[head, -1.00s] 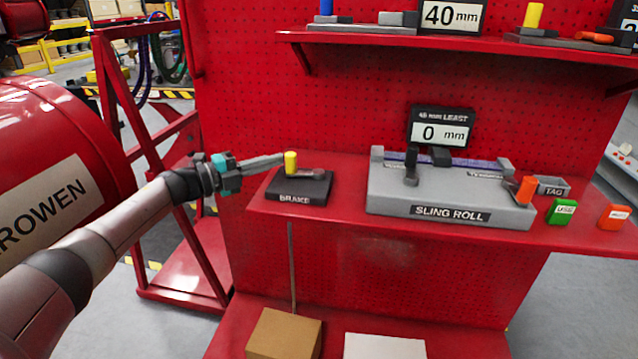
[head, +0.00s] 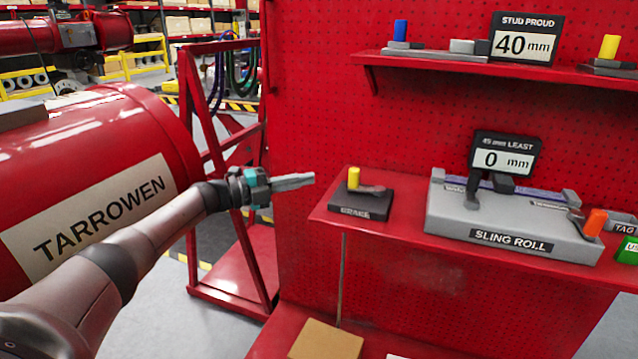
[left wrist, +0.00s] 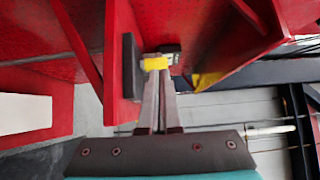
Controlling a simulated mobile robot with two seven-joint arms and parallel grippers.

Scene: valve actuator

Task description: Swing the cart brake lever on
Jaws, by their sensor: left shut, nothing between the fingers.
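The brake unit (head: 362,206) is a dark block at the left end of the red cart shelf. On it are a grey lever (head: 374,189) and an upright yellow knob (head: 353,178). The front label is too small to read surely. My left gripper (head: 312,178) is shut and empty, left of the knob with a visible gap in the head view. In the left wrist view its closed fingers (left wrist: 158,85) point toward the yellow knob (left wrist: 154,63); contact cannot be told there. My right gripper is not in view.
A grey sling roll fixture (head: 512,222) with an orange-tipped lever stands to the right on the shelf (head: 412,238). A red tank (head: 90,170) and red frame (head: 190,110) stand at left. A cardboard box (head: 326,340) lies below.

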